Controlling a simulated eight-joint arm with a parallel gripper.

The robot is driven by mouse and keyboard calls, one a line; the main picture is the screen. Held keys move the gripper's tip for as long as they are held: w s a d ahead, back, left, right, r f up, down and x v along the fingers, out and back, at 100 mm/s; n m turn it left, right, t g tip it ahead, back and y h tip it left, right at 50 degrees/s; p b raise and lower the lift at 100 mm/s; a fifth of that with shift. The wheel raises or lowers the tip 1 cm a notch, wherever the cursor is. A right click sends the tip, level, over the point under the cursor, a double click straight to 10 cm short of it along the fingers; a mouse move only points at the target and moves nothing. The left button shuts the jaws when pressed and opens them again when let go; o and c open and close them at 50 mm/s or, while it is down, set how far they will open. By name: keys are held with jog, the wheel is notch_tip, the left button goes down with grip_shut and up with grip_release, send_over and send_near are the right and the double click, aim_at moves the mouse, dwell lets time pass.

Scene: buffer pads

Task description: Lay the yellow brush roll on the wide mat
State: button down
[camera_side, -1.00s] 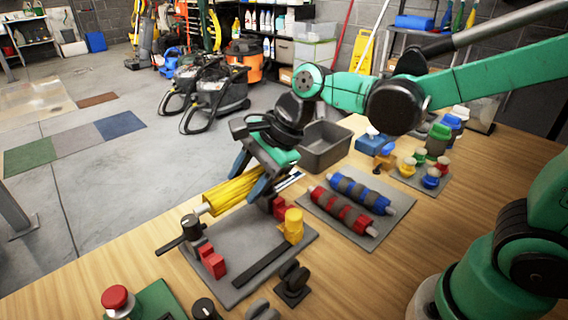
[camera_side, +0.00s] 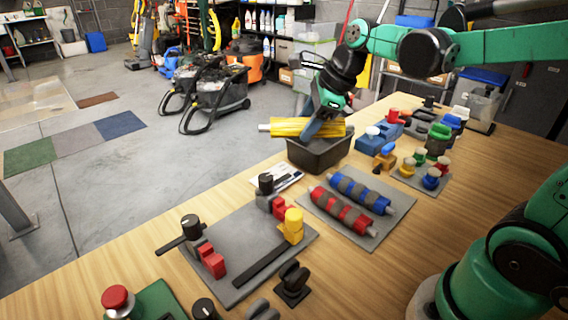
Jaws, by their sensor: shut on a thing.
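The yellow brush roll (camera_side: 290,128) is held level, with a pale shaft end sticking out at its left. My gripper (camera_side: 316,126) is shut around it, with a dark finger across the roll right of its middle. The roll is above the grey bin, in front of its opening in this view. A flat grey mat (camera_side: 399,210) on the table bears a red roll (camera_side: 343,213) and a blue roll (camera_side: 360,193), lying side by side with dark bands; there is little bare room around them. The mat is nearer the camera than my gripper.
The grey bin (camera_side: 318,157) stands on the table's far edge. A grey plate (camera_side: 240,238) with red blocks, black knobs and a yellow post lies left of the mat. Papers (camera_side: 283,176) lie between plate and bin. Colored knobs (camera_side: 431,176) and blue blocks stand right.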

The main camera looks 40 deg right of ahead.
jog(key=s+d+f+m+h, duration=0.25)
jog(key=d+f+m, duration=0.2)
jog(key=d, duration=0.35)
jog(key=m+h, duration=0.1)
jog(key=m, duration=0.5)
send_over(369, 182)
jog(key=s, duration=0.2)
notch_tip(369, 182, down, 2)
jog(key=f, duration=0.1)
jog(key=shift+n+g, duration=0.25)
jog(key=shift+g, duration=0.15)
jog(key=shift+w+a+f, duration=0.1)
jog(key=shift+a+f, duration=0.05)
jog(key=shift+f, duration=0.8)
jog(key=shift+w+a+f, duration=0.1)
jog(key=shift+f, duration=0.9)
jog(key=shift+w+a+f, duration=0.1)
jog(key=shift+a+f, duration=0.05)
jog(key=shift+f, duration=0.8)
jog(key=shift+f, duration=1.1)
jog(key=shift+c, duration=1.4)
grip_release()
